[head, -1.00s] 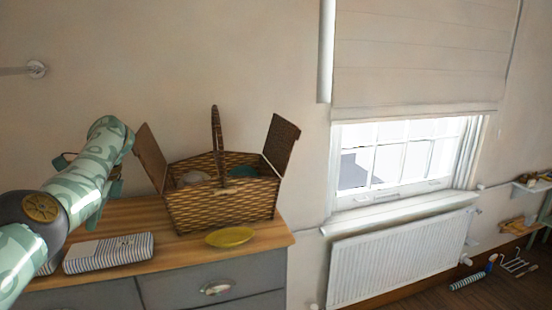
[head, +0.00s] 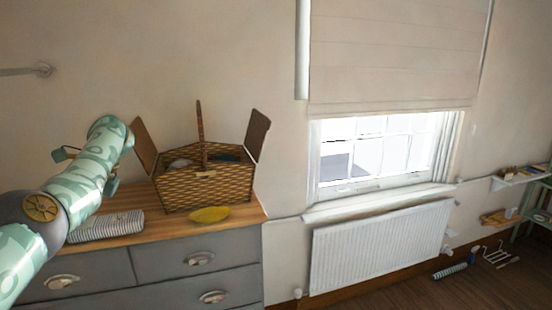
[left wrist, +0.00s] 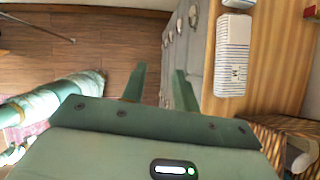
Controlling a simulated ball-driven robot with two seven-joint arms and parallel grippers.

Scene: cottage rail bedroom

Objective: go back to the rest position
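My left arm comes in from the left in the head view, bent over the dresser's left side. Its gripper is mostly hidden behind the wrist there. In the left wrist view, my left gripper (left wrist: 159,72) has its two green fingers apart with nothing between them, beside the dresser front and over the floor. My right gripper is in neither view. A wicker basket (head: 205,190) with both lids raised stands on the dresser top, right of my left arm.
A radiator (head: 380,245) hangs under the window to the right. Small items lie on the floor and shelves at far right.

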